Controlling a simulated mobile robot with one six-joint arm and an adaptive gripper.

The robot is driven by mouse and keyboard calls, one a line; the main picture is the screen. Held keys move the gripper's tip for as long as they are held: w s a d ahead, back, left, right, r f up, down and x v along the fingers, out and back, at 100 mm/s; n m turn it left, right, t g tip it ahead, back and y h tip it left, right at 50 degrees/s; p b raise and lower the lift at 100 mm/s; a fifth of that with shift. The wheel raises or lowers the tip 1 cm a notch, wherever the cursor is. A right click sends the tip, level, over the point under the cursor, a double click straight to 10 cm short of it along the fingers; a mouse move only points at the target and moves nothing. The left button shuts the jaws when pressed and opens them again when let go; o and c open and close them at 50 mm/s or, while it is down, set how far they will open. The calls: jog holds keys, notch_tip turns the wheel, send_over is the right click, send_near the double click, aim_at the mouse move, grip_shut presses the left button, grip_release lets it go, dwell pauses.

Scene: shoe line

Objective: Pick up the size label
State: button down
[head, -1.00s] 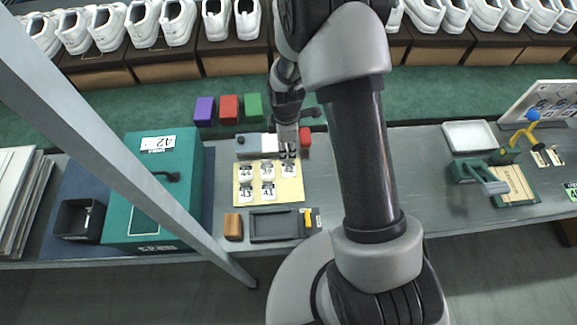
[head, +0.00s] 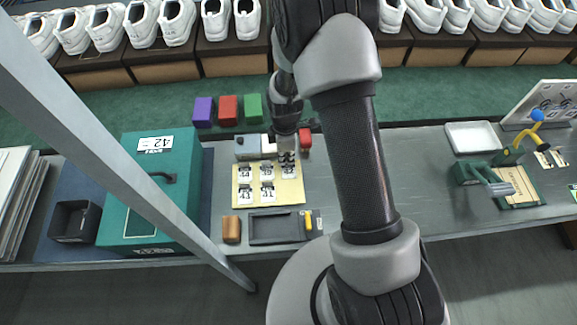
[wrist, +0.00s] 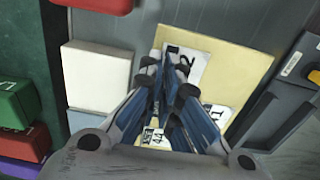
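A yellow card (head: 243,172) lies on the bench with several white size labels on it in two rows. My gripper (head: 287,155) points down over the label at the card's upper right corner and partly hides it. In the wrist view, my gripper (wrist: 167,68) has a narrow gap between its fingertips, with nothing visibly held. A white label (wrist: 190,63) with a "2" showing lies beyond the fingertips, partly covered by them. A "44" label (wrist: 155,138) and a "41" label (wrist: 217,113) are nearer, partly hidden by the fingers. I cannot tell whether the fingertips touch the card.
A dark tray (head: 275,228) and an orange-brown block (head: 231,229) lie in front. A green box (head: 150,205) is to the left, beyond a grey post (head: 130,155).

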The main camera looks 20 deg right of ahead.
aim_at(286, 163)
jog(key=shift+r, duration=0.1)
notch_tip(286, 163, up, 20)
jog(key=p, duration=0.6)
dwell(0.6)
